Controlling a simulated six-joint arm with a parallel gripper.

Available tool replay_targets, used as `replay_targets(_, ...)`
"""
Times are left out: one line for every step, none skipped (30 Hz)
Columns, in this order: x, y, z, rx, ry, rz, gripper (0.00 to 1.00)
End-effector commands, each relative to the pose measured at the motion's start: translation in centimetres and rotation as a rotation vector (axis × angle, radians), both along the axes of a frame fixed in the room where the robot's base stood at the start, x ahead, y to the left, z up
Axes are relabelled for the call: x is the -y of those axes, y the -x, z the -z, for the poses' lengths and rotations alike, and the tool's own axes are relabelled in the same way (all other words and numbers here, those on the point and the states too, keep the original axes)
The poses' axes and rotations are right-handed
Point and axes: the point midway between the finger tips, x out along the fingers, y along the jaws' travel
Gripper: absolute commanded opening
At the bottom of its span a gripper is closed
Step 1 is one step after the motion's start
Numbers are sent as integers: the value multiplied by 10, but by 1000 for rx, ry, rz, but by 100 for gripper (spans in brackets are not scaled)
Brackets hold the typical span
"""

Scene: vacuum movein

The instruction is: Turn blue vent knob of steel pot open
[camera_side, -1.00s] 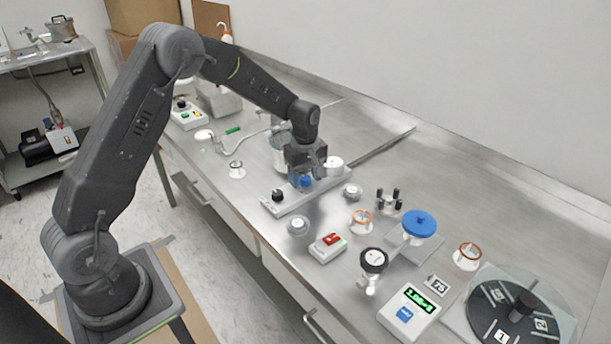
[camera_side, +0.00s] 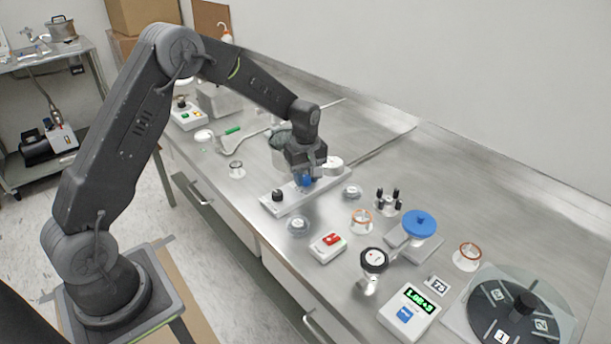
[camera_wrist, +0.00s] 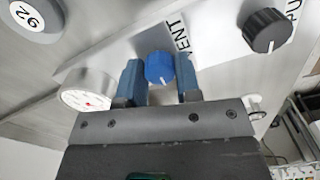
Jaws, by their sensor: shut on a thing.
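The blue vent knob (camera_wrist: 159,67) sits between the two fingers of my gripper (camera_wrist: 160,75) in the wrist view, with a white mark on its front edge. The letters "VENT" show on the plate beside it. In the side view the blue knob (camera_side: 305,181) shows just under my gripper (camera_side: 306,172), on a long pale plate (camera_side: 290,198). My gripper is shut on the knob from above. The steel pot (camera_side: 280,135) seems to stand behind my wrist, mostly hidden, so I cannot tell its shape.
A black knob (camera_wrist: 266,29) stands on the same plate, and it also shows in the side view (camera_side: 277,195). A round white gauge (camera_wrist: 87,90) lies on the other side. A red-switch box (camera_side: 328,247), blue handwheel (camera_side: 420,223) and digital readout (camera_side: 408,311) stand to the right.

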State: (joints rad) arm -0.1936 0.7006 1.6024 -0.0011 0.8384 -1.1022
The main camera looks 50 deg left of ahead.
Motion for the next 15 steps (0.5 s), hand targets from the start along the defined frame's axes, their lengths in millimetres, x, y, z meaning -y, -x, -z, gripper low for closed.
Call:
replay_targets(0,0,0,-1,-1,28,8)
replay_targets(0,0,0,-1,-1,48,8)
replay_targets(0,0,0,-1,-1,76,8)
replay_targets(0,0,0,-1,-1,98,8)
replay_targets(0,0,0,-1,-1,123,8)
replay_targets(0,0,0,-1,-1,157,8)
replay_targets(0,0,0,-1,-1,184,8)
replay_targets(0,0,0,-1,-1,212,8)
replay_targets(0,0,0,-1,-1,250,8)
replay_targets(0,0,0,-1,-1,278,8)
replay_targets(0,0,0,0,-1,307,8)
replay_targets(0,0,0,0,-1,345,8)
replay_targets(0,0,0,0,-1,374,8)
replay_targets(0,0,0,0,-1,402,8)
replay_targets(0,0,0,0,-1,440,8)
